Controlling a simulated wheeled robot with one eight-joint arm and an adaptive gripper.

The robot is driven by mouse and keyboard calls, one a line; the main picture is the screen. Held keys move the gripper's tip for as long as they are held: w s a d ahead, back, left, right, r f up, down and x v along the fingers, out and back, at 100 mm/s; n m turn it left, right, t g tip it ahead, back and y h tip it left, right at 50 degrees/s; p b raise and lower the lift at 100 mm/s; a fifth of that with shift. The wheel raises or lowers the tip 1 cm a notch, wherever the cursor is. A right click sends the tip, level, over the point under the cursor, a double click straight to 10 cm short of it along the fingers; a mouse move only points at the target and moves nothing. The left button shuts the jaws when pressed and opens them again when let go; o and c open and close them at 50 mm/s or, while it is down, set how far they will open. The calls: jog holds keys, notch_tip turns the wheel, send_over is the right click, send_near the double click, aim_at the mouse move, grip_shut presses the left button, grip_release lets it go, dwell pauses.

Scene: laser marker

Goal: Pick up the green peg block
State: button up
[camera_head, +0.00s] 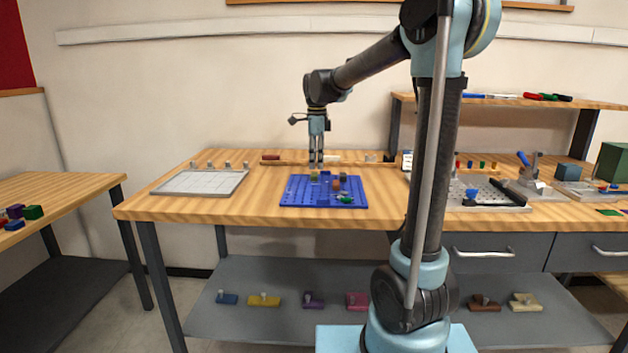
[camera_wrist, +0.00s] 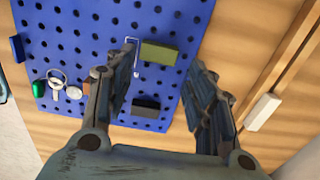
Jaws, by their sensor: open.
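An olive-green block (camera_wrist: 160,53) lies on the blue perforated board (camera_wrist: 110,18); I take it for the green peg block, though no peg on it is visible. It also shows small in the head view (camera_head: 314,177). My gripper (camera_head: 316,165) points down just above the board's back part, over this block. In the wrist view the fingers of my gripper (camera_wrist: 162,56) are apart, and the block shows between their tips. Nothing is held. The exact height gap above the block cannot be told.
On the board are a dark grey block (camera_wrist: 146,106), a key ring (camera_wrist: 57,80) and a green item (camera_wrist: 38,88). A wooden strip with a white piece (camera_wrist: 262,112) lies behind. A grey tray (camera_head: 200,182) is left; a perforated metal plate (camera_head: 485,193) is right.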

aim_at(316, 174)
jog(key=shift+s+a+f, duration=0.1)
jog(key=shift+a+f, duration=0.05)
jog(key=shift+f, duration=2.05)
jog(key=c, duration=0.6)
notch_tip(316, 174, up, 10)
jog(key=shift+r, duration=0.1)
